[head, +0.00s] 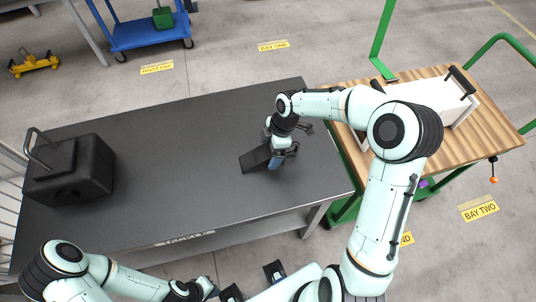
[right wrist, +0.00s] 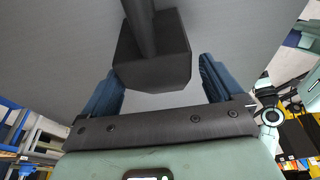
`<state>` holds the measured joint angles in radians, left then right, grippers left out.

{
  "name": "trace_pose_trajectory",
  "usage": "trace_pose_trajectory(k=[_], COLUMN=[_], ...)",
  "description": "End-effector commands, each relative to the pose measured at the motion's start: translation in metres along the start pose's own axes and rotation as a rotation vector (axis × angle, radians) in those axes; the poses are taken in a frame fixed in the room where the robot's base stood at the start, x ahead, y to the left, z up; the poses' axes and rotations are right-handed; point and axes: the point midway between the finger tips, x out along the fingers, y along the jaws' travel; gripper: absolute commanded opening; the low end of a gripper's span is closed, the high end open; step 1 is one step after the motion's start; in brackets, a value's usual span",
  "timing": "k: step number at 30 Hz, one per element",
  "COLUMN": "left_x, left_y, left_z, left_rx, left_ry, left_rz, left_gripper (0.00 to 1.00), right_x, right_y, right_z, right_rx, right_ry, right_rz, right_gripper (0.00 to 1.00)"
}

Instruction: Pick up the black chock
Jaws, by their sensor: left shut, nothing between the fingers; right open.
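The black chock (head: 254,160) is a dark wedge on the dark grey table (head: 180,140), right of its middle. My right gripper (head: 276,160) is down at the chock's right end and hides part of it. In the right wrist view, the open blue fingers (right wrist: 158,88) stand on either side of a black block with a bar, the chock (right wrist: 152,62); gaps show on both sides. My left gripper (head: 212,288) is low at the bottom edge of the head view, away from the chock, shut and empty; it is partly cut off.
A bulky black case (head: 75,172) with a handle stands at the table's left end. A wooden-topped green cart (head: 500,134) with a white handled box (head: 467,104) stands at right. A blue cart (head: 145,34) is behind. The table's middle is clear.

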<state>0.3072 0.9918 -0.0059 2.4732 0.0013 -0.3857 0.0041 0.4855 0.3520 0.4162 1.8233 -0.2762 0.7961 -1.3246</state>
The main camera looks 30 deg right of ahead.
Motion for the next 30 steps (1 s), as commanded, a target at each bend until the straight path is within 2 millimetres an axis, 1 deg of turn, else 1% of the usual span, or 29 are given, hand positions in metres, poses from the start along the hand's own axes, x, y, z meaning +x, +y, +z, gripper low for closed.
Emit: trace_pose_trajectory(k=[1, 4, 11, 12, 14, 15, 17, 18, 19, 20, 26, 30], left_x=[0.001, 0.001, 0.001, 0.001, 0.001, 0.001, 0.001, 0.001, 0.001, 0.001, 0.001, 0.001], left_y=[0.0, -0.001, -0.001, -0.001, -0.001, -0.001, -0.001, -0.001, -0.001, -0.001, -0.001, 0.0], left_z=[0.0, 0.0, 0.0, 0.0, 0.0, 0.0, 0.0, 0.0, 0.0, 0.0, 0.0, 0.0], left_rx=[0.0, 0.0, 0.0, 0.0, 0.0, 0.0, 0.0, 0.0, 0.0, 0.0, 0.0, 0.0], left_ry=[0.0, 0.0, 0.0, 0.0, 0.0, 0.0, 0.0, 0.0, 0.0, 0.0, 0.0, 0.0], left_rz=[0.0, 0.0, 0.0, 0.0, 0.0, 0.0, 0.0, 0.0, 0.0, 0.0, 0.0, 0.0], left_gripper=[0.0, 0.0, 0.0, 0.0, 0.0, 0.0, 0.0, 0.0, 0.0, 0.0, 0.0, 0.0], right_x=[0.008, 0.016, 0.018, 0.018, 0.017, 0.017, 0.017, 0.017, 0.017, 0.017, 0.016, 0.011], right_y=[0.0, 0.0, 0.0, 0.0, 0.0, 0.0, 0.0, 0.0, 0.0, 0.001, 0.001, 0.001], right_z=[0.0, -0.001, 0.0, 0.0, 0.0, 0.0, 0.0, 0.0, 0.0, -0.001, -0.001, -0.002], right_rx=[-0.001, 0.0, 0.0, 0.0, 0.0, 0.0, 0.0, 0.0, 0.0, -0.001, -0.001, -0.001], right_ry=[0.0, 0.0, 0.0, 0.0, 0.0, 0.0, 0.0, 0.0, 0.0, 0.0, 0.0, 0.0], right_rz=[-0.002, -0.001, 0.001, 0.001, 0.001, 0.001, 0.001, 0.001, 0.001, 0.003, 0.004, 0.004], right_gripper=[0.94, 0.94, 0.94, 0.9, 0.71, 0.58, 0.38, 0.25, 0.15, 0.13, 0.13, 0.13])
